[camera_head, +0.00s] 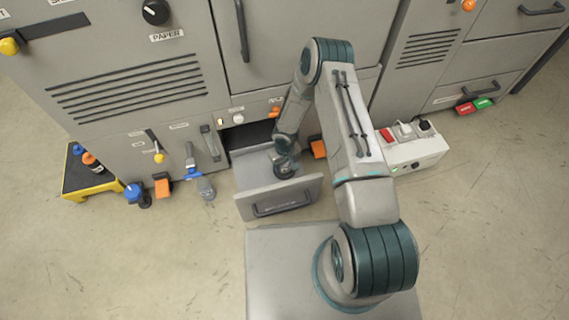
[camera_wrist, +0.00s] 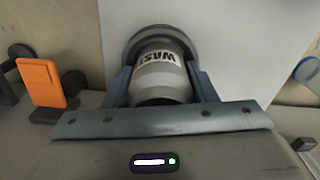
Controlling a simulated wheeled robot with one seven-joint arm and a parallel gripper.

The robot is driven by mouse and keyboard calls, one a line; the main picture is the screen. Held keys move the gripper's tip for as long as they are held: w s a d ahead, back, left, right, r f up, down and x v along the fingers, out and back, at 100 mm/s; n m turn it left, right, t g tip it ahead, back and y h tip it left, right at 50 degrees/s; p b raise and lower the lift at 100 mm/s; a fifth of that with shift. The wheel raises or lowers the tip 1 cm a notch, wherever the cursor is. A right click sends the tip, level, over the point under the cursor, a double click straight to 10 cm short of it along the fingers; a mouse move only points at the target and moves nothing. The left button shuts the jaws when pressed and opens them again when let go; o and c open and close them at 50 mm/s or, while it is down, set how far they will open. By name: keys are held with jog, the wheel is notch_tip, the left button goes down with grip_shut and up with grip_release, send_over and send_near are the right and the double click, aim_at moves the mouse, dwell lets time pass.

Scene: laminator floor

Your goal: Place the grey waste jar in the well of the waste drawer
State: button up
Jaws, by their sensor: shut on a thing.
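The waste drawer (camera_head: 247,206) is pulled open at the foot of the grey machine in the head view. My gripper (camera_head: 284,169) points down inside the drawer. In the wrist view my gripper (camera_wrist: 161,78) has one finger on each side of the grey waste jar (camera_wrist: 160,84) and is shut on it. The jar has a white label reading "WAS". A darker grey ring shows around its far end; I cannot tell whether it is part of the jar or the rim of the well. In the head view my arm and gripper largely hide the jar and the well.
The machine front (camera_head: 130,90) rises behind the drawer. Orange blocks stand by its base, one left (camera_head: 163,188) and one right (camera_head: 318,149) of the drawer. A clear bottle (camera_head: 206,188) stands left. A white box with switches (camera_head: 415,152) lies right. Floor is clear front left.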

jog(key=shift+f, duration=0.15)
jog(key=o, duration=1)
